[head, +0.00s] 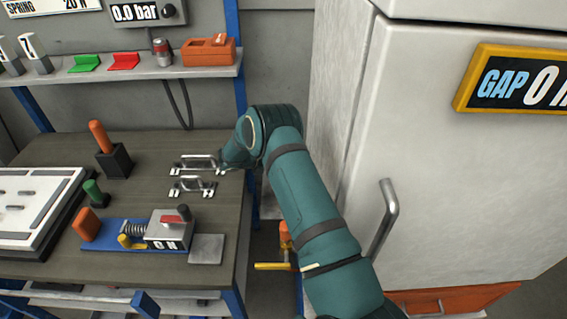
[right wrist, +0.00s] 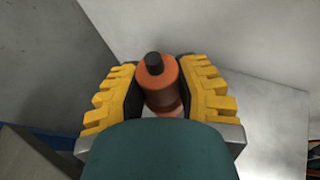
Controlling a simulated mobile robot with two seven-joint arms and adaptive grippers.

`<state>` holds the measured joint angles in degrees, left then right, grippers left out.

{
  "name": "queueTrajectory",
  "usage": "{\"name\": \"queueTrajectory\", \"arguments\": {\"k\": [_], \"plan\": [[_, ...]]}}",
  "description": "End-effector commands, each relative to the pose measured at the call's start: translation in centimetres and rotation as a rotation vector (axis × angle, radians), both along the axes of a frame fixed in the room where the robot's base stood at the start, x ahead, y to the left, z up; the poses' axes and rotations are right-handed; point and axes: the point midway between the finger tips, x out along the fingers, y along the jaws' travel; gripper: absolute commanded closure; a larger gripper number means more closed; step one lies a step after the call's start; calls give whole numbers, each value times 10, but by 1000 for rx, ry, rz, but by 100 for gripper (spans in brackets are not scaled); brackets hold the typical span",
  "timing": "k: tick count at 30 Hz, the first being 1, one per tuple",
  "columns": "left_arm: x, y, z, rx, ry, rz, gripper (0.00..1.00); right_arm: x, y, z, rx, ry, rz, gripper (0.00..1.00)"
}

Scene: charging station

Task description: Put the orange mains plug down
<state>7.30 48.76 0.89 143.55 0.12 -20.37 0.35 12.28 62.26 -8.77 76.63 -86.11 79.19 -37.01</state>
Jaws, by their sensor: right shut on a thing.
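The orange mains plug (right wrist: 160,82) shows in the right wrist view as an orange cylinder with a dark end. It sits between the two yellow-padded fingers of my right gripper (right wrist: 162,95), which is shut on it. Part of the plug is hidden behind the teal gripper body. In the head view my right arm reaches in from the bottom, bends beside the workbench's right edge and hides the gripper and plug. I cannot tell whether the plug touches any surface. My left gripper is not in view.
The workbench (head: 150,146) carries two metal handles, a blue-based switch device (head: 170,232) marked ON and a dark block (head: 114,161) with an orange handle. A shelf (head: 128,74) is behind. A large pale cabinet (head: 470,170) stands right. Bare bench lies around the handles.

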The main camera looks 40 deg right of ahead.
Motion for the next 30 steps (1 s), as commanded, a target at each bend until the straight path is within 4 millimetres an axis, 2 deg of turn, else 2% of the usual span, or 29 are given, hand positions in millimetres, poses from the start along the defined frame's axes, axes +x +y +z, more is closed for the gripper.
{"name": "queueTrajectory", "arguments": {"k": [1, 3, 15, 16, 18, 30], "plan": [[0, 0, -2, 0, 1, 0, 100, -1, -1, -10, 0, 3, -1, 100], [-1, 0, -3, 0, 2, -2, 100, 0, -1, -17, 0, 2, -1, 100], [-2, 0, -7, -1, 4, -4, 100, 0, 0, -22, -1, 0, 0, 100], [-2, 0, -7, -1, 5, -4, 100, 0, 0, -23, -1, 0, 0, 63], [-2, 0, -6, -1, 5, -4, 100, 0, -1, -22, 0, 0, 0, 43], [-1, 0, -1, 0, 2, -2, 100, 0, 0, -17, 0, 0, -1, 43]]}}
